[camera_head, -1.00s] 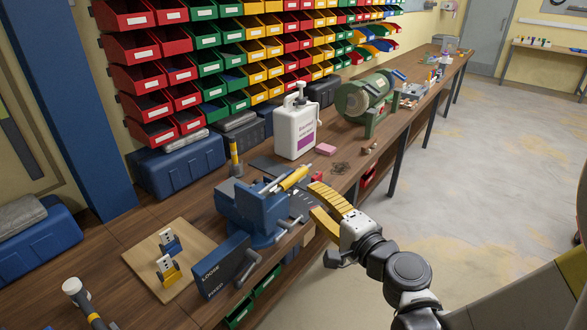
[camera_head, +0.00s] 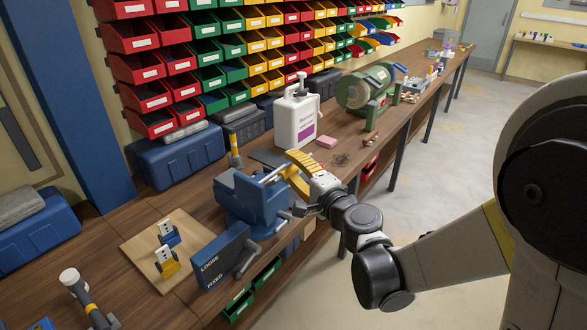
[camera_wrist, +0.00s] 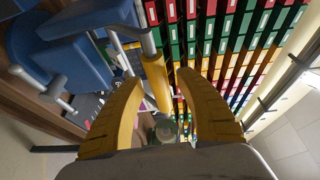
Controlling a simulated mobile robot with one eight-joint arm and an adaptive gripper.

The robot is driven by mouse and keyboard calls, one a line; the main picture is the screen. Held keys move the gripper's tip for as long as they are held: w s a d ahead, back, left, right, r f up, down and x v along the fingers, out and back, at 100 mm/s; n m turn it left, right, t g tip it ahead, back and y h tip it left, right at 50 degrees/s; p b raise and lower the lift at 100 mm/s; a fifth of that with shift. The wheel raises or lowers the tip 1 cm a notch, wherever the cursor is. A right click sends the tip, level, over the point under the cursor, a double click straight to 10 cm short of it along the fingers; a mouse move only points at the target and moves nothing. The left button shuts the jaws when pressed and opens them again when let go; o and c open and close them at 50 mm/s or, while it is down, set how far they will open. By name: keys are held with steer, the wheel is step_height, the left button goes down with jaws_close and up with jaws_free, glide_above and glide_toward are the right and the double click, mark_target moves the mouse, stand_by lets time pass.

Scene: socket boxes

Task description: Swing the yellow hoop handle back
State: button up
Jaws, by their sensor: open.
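The yellow hoop handle (camera_wrist: 157,82) shows in the wrist view as a yellow grip on metal rods. It reaches out from the blue vise (camera_wrist: 75,55), which stands at the bench's front edge in the head view (camera_head: 245,200). My gripper (camera_wrist: 157,76) is open, with one curved yellow finger on each side of the grip in the picture. I cannot tell whether either finger touches it. In the head view my gripper (camera_head: 287,164) is beside the vise's upper right and hides most of the yellow grip; metal rods (camera_head: 270,178) show left of the fingers.
A blue LOOSE/FIXED plate (camera_head: 222,262) stands in front of the vise. A wooden board (camera_head: 143,256) with small brackets lies to its left. Bins line the wall.

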jaws_close()
steer(key=shift+r, duration=0.1)
steer(key=shift+w+a+r+h+p, duration=0.3)
steer(key=shift+r+p, duration=0.3)
steer(key=shift+p, duration=0.45)
steer(key=w+a+r+n+g+h+p, duration=0.1)
steer(key=w+a+n+g+h+p, duration=0.2)
steer(key=w+a+g+h+p, duration=0.5)
steer(key=shift+w+a+g+p, duration=0.7)
steer(key=shift+w+a+p, duration=0.8)
steer(key=shift+a+p, duration=1.5)
steer(key=shift+a, duration=0.15)
